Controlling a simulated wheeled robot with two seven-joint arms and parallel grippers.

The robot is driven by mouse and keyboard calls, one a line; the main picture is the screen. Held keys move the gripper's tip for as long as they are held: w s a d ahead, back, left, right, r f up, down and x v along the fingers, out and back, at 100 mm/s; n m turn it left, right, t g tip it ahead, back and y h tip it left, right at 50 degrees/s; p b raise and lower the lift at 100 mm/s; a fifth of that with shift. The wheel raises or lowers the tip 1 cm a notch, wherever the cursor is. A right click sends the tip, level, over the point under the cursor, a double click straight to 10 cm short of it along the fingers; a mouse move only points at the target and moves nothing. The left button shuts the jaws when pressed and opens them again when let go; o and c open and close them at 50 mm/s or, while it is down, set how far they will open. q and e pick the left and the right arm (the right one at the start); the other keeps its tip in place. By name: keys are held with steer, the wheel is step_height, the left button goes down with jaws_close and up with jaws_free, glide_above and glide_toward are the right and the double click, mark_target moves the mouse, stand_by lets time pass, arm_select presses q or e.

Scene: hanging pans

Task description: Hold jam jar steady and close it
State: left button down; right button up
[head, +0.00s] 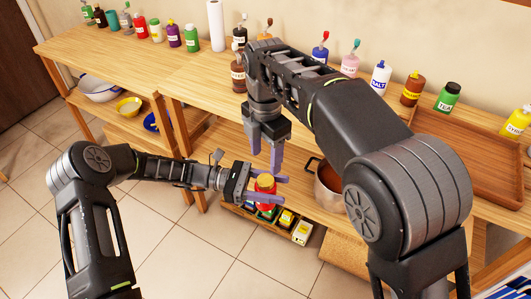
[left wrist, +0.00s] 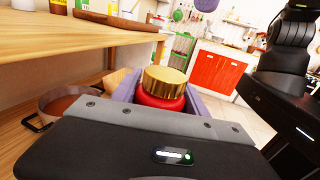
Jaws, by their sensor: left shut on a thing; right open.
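The jam jar (head: 266,186) is red with a gold lid (head: 265,180) on top. It is upright between the fingers of my left gripper (head: 268,188), which is shut on it. In the left wrist view the red jar (left wrist: 160,98) and its gold lid (left wrist: 165,80) show above the gripper's grey edge; the lower part of the jar is hidden. From these views I cannot tell how tightly the lid sits. My right gripper (head: 267,158) is open and empty, pointing down, with its fingers just above and around the level of the lid in the head view.
A metal pot (head: 329,190) stands on the lower shelf to the right of the jar. Small boxes (head: 286,219) sit in a crate below. Several bottles and a wooden tray (head: 478,165) stand on the counter behind. Tiled floor (head: 190,245) is clear at the front.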

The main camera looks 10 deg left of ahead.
mark_target(265, 179)
stand_by(0.3)
steer(key=shift+f, duration=4)
jaws_close()
steer(key=m, duration=0.3)
steer(key=shift+o, duration=0.4)
jaws_free()
